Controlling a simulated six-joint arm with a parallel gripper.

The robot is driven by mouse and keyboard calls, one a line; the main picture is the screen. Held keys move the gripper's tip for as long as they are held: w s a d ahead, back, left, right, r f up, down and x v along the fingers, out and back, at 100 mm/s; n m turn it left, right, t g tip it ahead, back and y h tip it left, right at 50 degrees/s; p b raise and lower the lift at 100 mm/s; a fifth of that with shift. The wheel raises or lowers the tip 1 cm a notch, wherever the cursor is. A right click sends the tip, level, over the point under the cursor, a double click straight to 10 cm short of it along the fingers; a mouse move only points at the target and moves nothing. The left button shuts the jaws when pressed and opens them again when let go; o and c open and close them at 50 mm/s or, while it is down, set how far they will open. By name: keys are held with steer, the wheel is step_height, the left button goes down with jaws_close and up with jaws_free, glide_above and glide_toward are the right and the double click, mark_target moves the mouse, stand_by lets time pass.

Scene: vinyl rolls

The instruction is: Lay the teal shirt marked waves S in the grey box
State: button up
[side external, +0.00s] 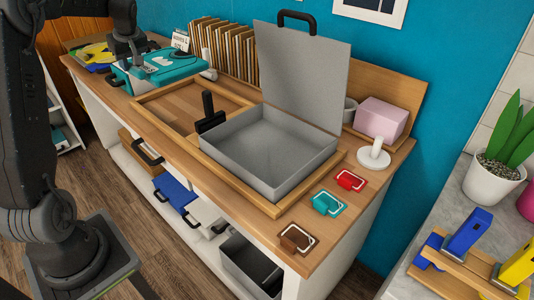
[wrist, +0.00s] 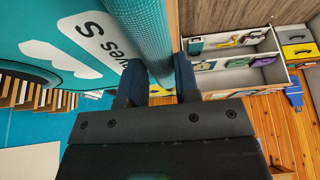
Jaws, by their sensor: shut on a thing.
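The teal shirt (side external: 160,70) is at the back left, over the left end of the wooden worktop, with a white label on it. In the wrist view the teal shirt (wrist: 75,65) shows large at upper left, with a white wave shape and a label whose legible part reads "waves S". My gripper (wrist: 158,88) is shut on its edge; the edge sits between the dark fingers. My gripper also shows in the side view (side external: 137,57), partly hidden. I cannot tell whether the shirt touches the worktop. The grey box (side external: 228,157) stands open in mid-worktop, its lid (side external: 303,65) upright, and looks empty.
Brown sleeves (side external: 232,52) stand behind. A pink block (side external: 381,118), white spindle (side external: 373,155) and red, teal and brown tags (side external: 297,238) lie to the right.

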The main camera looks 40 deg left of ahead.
steer(key=d, duration=0.4)
steer(key=w+d, duration=0.1)
steer(key=d, duration=0.4)
steer(key=w+d+r, duration=0.1)
steer(key=d, duration=0.3)
steer(key=shift+w+d, duration=0.2)
steer(key=shift+d, duration=0.05)
steer(key=s+d, duration=0.2)
steer(key=d, duration=1.1)
steer(key=s+d+f, duration=0.2)
steer(key=s+d, duration=1.1)
steer(key=d, duration=0.1)
step_height(320, 180, down, 4)
steer(key=w, duration=2)
steer(key=f, duration=1.1)
steer(key=shift+w+a+f, duration=0.2)
steer(key=shift+a+f, duration=0.05)
steer(key=shift+f, duration=0.1)
steer(key=shift+w+f, duration=0.15)
